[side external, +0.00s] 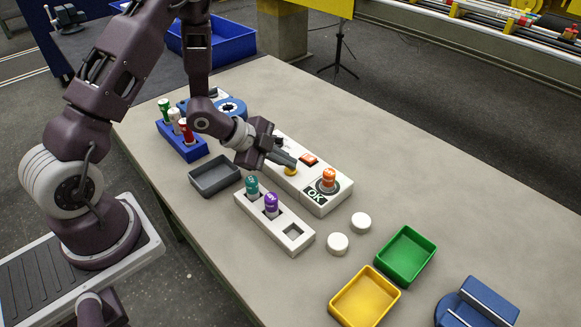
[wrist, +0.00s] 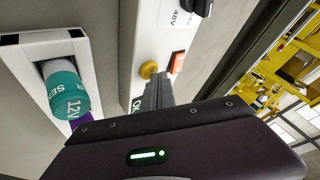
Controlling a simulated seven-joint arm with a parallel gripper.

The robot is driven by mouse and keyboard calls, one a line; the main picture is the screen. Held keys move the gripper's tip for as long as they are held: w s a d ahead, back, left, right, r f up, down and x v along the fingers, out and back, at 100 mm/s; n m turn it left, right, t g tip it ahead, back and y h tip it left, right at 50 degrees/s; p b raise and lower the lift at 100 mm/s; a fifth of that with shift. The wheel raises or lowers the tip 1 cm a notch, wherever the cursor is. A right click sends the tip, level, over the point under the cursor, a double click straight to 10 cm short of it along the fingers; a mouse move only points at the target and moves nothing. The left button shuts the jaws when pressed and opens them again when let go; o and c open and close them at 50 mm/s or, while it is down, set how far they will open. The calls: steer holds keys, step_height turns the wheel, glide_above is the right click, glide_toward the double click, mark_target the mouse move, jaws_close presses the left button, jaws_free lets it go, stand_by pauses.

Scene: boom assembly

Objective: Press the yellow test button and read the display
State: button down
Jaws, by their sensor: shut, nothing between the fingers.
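The yellow test button (side external: 291,171) is on the top of a long white test box (side external: 318,207). It also shows in the wrist view (wrist: 148,69), right beside my fingertips. My gripper (side external: 293,163) is shut and empty, its fingertips at the button. They seem to touch it, but I cannot tell how far it is pressed. The display (side external: 314,196) on the box is dark with white letters reading "OK". In the wrist view the display (wrist: 137,104) is partly hidden by my gripper. An orange-topped cylinder (side external: 329,176) stands in a round socket on the box.
An orange-red switch (side external: 308,160) sits close to the button. A white rack (side external: 291,234) holds teal and purple cylinders, with one empty square slot. A grey tray (side external: 215,178), blue rack (side external: 184,152), white discs (side external: 338,243), and yellow (side external: 365,297) and green (side external: 405,255) trays lie around.

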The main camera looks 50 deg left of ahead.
mark_target(287, 170)
stand_by(0.4)
steer(key=shift+r, duration=0.9)
step_height(287, 170, up, 5)
stand_by(0.6)
